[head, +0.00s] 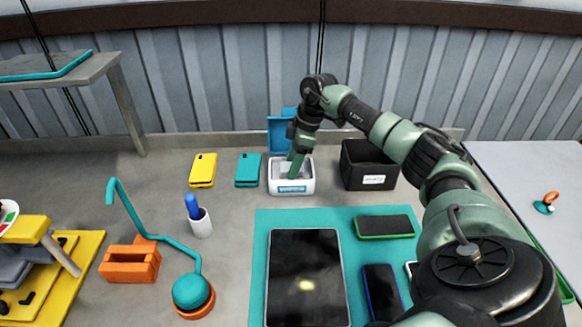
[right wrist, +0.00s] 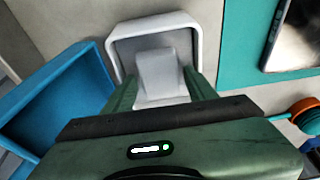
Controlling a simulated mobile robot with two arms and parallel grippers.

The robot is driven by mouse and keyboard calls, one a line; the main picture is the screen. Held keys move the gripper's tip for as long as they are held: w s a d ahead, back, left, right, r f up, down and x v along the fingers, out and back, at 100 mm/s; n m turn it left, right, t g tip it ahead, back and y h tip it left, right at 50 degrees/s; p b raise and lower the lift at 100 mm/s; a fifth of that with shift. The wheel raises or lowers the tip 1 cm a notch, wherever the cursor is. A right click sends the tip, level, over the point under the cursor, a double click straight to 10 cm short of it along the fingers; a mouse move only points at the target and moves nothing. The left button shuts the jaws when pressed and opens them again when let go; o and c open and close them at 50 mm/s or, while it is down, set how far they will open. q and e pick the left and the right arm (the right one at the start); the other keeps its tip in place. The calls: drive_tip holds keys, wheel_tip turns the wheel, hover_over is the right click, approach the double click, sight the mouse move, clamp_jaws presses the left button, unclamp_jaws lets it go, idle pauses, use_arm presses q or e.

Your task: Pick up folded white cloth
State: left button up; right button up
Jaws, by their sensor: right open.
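The folded white cloth (right wrist: 160,72) stands up inside a small white box (right wrist: 190,22), seen in the right wrist view. In the head view the white box (head: 291,188) sits at the back of the table, its blue lid (head: 281,134) raised behind it. My right gripper (head: 295,168) points down into the box. In the right wrist view its green fingers (right wrist: 161,92) are open, one on each side of the cloth's near part. I cannot tell whether they touch it. The cloth is mostly hidden in the head view. My left gripper is out of view.
A black bin (head: 367,172) stands close right of the box. A teal phone case (head: 248,169) and a yellow one (head: 203,170) lie to its left. A teal mat (head: 262,235) with a tablet and phones lies in front. The raised lid (right wrist: 52,105) is close to my right gripper.

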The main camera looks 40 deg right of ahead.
drive_tip(key=shift+c, duration=0.3)
drive_tip(key=c, duration=1)
drive_tip(key=shift+r, duration=0.1)
drive_tip(key=shift+c, duration=0.2)
wheel_tip(320, 180, up, 20)
drive_tip(key=b, duration=0.1)
drive_tip(key=shift+b, duration=0.3)
drive_tip(key=o, duration=0.7)
drive_tip(key=shift+c, duration=0.2)
drive_tip(key=c, duration=0.5)
drive_tip(key=shift+a+f, duration=0.1)
drive_tip(key=shift+f, duration=0.1)
drive_tip(key=shift+c, duration=0.2)
